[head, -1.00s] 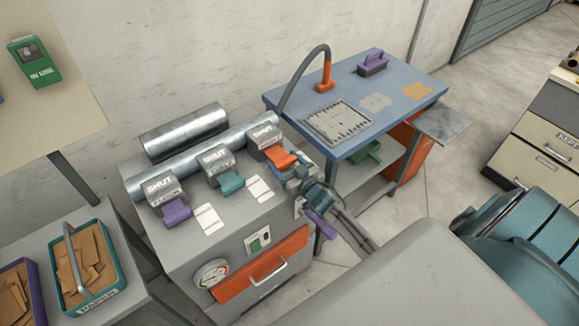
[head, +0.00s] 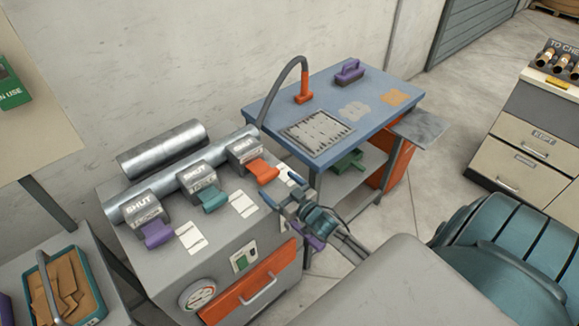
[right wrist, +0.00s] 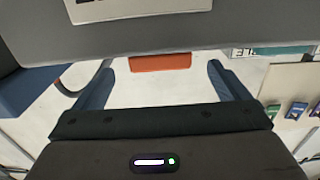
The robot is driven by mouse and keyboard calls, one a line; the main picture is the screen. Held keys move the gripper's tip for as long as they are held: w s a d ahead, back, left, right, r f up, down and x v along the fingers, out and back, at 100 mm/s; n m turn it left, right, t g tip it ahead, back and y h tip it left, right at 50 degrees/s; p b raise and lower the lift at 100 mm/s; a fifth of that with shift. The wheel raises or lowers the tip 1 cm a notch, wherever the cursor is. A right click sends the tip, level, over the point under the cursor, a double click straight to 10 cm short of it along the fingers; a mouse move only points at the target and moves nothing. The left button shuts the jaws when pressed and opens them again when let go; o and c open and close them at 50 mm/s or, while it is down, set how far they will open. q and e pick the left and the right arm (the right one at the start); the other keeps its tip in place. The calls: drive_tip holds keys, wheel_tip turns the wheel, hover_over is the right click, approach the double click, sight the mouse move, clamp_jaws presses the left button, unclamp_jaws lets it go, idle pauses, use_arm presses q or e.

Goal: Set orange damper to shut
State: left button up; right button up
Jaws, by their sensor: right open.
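The orange damper has a grey housing marked SHUT (head: 243,148) and an orange handle (head: 262,172) lying out from its front, away from the SHUT word. My right gripper (head: 281,188) is open and empty, just right of and nearer than the orange handle, apart from it in the head view. In the right wrist view an orange block (right wrist: 160,62), which looks like the handle, shows beyond and between the open fingers (right wrist: 160,80). My left gripper is not in view.
A teal handle (head: 214,201) and a purple handle (head: 157,234) sit on neighbouring dampers to the left. Metal pipes (head: 190,165) run behind. A blue table (head: 330,80) with an orange-ended hose (head: 304,92) stands at the back right. An orange drawer (head: 240,295) is below.

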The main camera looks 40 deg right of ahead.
drive_tip(key=s, duration=0.5)
drive_tip(key=shift+d, duration=0.2)
